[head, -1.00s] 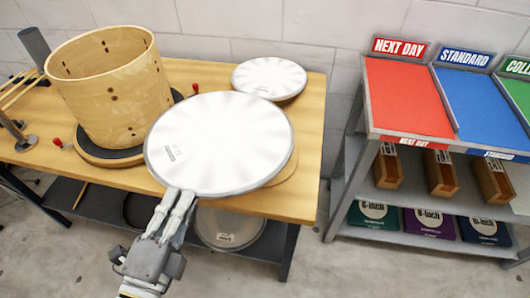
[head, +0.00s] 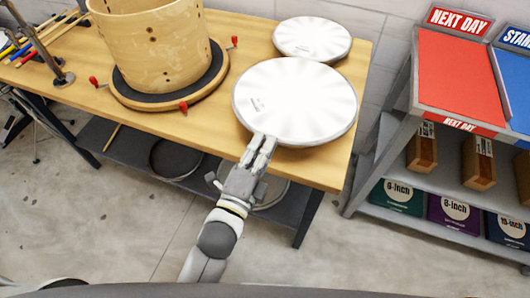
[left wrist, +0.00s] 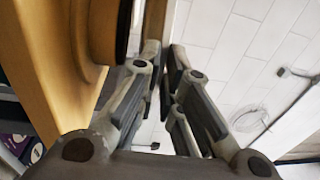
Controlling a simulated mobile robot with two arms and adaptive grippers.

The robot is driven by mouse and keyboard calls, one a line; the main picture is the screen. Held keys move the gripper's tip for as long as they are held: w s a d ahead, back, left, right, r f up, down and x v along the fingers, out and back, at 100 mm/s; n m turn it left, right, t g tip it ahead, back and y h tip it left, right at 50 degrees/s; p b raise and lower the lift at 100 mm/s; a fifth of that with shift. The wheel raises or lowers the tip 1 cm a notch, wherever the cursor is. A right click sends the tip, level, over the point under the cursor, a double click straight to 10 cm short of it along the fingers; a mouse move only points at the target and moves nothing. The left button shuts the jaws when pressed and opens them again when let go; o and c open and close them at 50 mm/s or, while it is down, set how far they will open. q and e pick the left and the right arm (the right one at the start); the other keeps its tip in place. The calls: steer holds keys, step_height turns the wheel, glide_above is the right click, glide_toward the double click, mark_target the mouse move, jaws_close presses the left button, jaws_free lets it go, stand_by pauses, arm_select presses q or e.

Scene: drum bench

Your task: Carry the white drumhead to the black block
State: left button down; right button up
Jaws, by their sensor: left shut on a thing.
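My left gripper (head: 262,150) is shut on the near rim of the large white drumhead (head: 295,105). The drumhead is level over the right end of the bench. In the left wrist view the gripper's fingers (left wrist: 165,75) close on a thin edge. Beside that edge is a round wooden base (left wrist: 92,35) with a black top layer (left wrist: 123,30). I cannot pick out a separate black block. My right gripper is not in view.
A wooden drum shell (head: 150,50) stands on a black-topped round base with red knobs, left on the bench (head: 60,80). A smaller white drumhead (head: 312,38) lies behind the held one. A shelf rack (head: 395,125) with a red panel stands at right. Floor in front is clear.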

arm_select(q)
steer(key=f, duration=0.3)
steer(key=shift+w+d+f, duration=0.2)
steer(key=shift+d+f, duration=0.05)
steer(key=shift+f, duration=0.05)
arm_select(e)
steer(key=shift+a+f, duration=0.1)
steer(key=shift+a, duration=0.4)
arm_select(q)
steer(key=c, duration=1.6)
jaws_free()
steer(key=shift+s+f, duration=0.1)
steer(key=shift+s, duration=0.05)
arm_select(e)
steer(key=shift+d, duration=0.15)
arm_select(q)
steer(key=b+v, duration=0.1)
steer(key=v, duration=1)
steer(key=shift+s+a+b, duration=0.25)
steer(key=shift+s+b, duration=0.1)
steer(key=shift+b, duration=0.05)
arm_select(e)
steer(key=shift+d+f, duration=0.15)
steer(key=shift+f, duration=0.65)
